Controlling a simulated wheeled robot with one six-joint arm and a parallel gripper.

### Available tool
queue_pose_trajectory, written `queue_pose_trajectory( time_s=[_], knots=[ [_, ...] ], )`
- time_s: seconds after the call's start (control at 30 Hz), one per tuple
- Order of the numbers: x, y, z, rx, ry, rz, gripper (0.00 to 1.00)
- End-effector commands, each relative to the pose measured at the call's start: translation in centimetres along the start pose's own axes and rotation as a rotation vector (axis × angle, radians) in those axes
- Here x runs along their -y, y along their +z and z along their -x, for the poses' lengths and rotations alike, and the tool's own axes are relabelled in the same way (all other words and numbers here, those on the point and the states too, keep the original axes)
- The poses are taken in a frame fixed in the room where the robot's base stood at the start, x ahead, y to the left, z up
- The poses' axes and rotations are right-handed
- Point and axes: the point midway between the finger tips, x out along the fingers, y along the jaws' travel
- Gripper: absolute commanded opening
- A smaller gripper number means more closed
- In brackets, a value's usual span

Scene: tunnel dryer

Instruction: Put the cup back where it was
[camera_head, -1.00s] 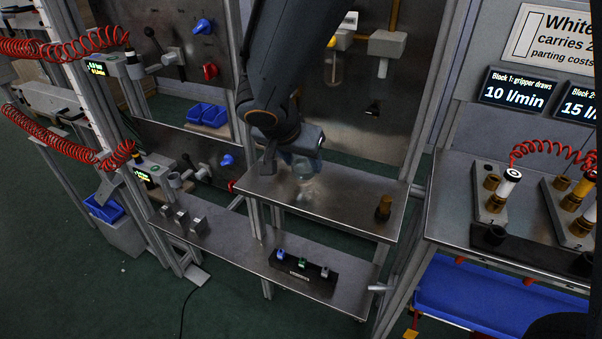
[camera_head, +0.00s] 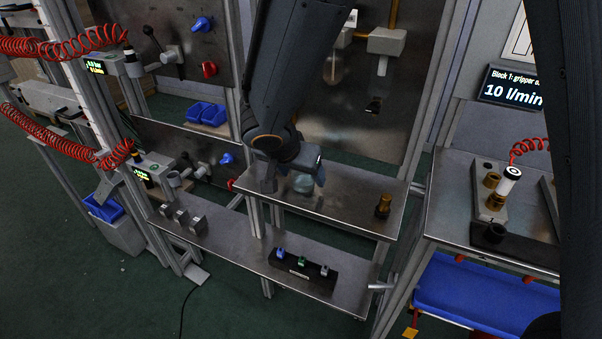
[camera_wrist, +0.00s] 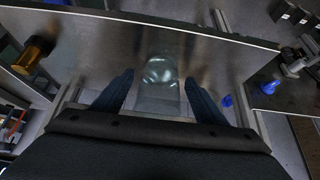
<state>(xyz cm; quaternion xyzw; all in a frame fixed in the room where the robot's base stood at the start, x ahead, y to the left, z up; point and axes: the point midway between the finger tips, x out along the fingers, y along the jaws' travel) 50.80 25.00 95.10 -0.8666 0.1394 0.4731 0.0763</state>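The cup is clear and hard to make out. In the wrist view the cup (camera_wrist: 160,75) shows between my gripper's two blue fingers (camera_wrist: 160,95), with a gap on each side. In the head view the cup (camera_head: 303,184) shows just below my gripper (camera_head: 298,172), over the upper steel shelf (camera_head: 345,205). My gripper is open around or just above the cup. The dark gripper body hides part of the cup, and I cannot tell exactly how its base meets the shelf.
A brass fitting (camera_head: 383,206) stands at the shelf's right end. A lower shelf holds a black block with coloured switches (camera_head: 302,265) and several grey blocks (camera_head: 181,217). A steel back panel (camera_head: 370,130) rises behind. A fixture bench (camera_head: 455,200) stands at right.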

Motion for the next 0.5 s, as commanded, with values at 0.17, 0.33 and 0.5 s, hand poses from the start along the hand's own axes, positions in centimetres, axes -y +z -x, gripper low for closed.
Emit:
queue_pose_trajectory(
  time_s=[0.17, 0.33, 0.5],
  knots=[
    [0.0, 0.0, 0.0, 0.0, 0.0, 0.0, 0.66],
    [0.0, -0.1, 0.2, 0.0, 0.0, 0.0, 0.66],
    [0.1, -0.3, 1.8, -0.003, -0.003, -0.002, 0.66]
  ],
)
